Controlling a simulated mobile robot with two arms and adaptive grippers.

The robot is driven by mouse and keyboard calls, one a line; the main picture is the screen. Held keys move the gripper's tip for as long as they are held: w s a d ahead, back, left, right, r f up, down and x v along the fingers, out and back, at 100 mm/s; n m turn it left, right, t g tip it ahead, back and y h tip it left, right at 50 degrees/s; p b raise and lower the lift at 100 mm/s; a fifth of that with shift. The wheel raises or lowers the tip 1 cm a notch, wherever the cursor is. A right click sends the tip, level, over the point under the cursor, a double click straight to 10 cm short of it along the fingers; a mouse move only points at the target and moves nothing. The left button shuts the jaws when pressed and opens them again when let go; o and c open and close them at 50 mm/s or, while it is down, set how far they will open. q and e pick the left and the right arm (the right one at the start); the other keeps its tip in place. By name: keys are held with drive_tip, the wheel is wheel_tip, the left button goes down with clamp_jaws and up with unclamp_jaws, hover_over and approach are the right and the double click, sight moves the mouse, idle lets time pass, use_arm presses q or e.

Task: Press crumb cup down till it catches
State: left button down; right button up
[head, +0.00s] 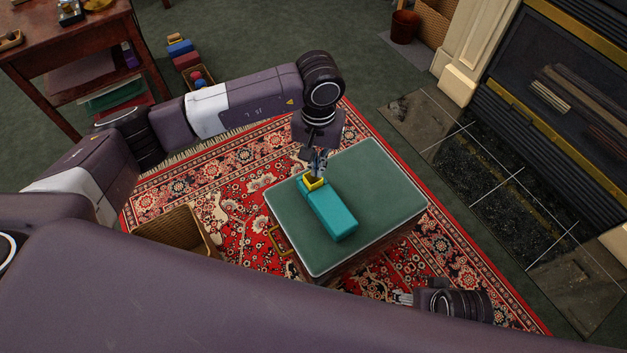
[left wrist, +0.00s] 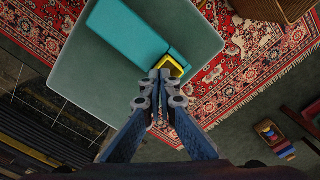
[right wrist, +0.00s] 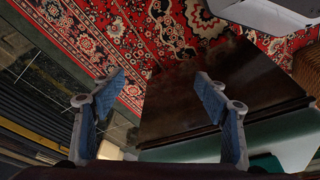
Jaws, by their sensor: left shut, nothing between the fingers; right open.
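The crumb cup, seen as a square yellow frame (head: 313,184), sits at the far end of a teal block-shaped body (head: 335,214) that lies on a green-topped stand (head: 385,195). My left gripper (head: 318,172) is shut and empty, pointing down at the cup. In the left wrist view its fingertips (left wrist: 158,76) are right beside the yellow frame (left wrist: 178,66) and overlap its edge; I cannot tell if they touch. The fingers partly hide the cup. My right gripper (head: 402,298) is low beside the stand's near right side. It is open and empty in the right wrist view (right wrist: 160,82).
A wicker basket (head: 180,232) stands left of the stand, and a brass handle (head: 279,241) sticks out from the stand's left side. A fireplace (head: 560,100) with a tiled hearth is at right. The green top is clear around the teal body.

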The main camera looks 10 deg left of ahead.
use_arm(q)
drive_tip(key=shift+r+p, duration=0.5)
drive_tip(key=shift+r, duration=0.8)
use_arm(e)
drive_tip(key=shift+s+f, duration=0.2)
drive_tip(key=shift+f, duration=1.85)
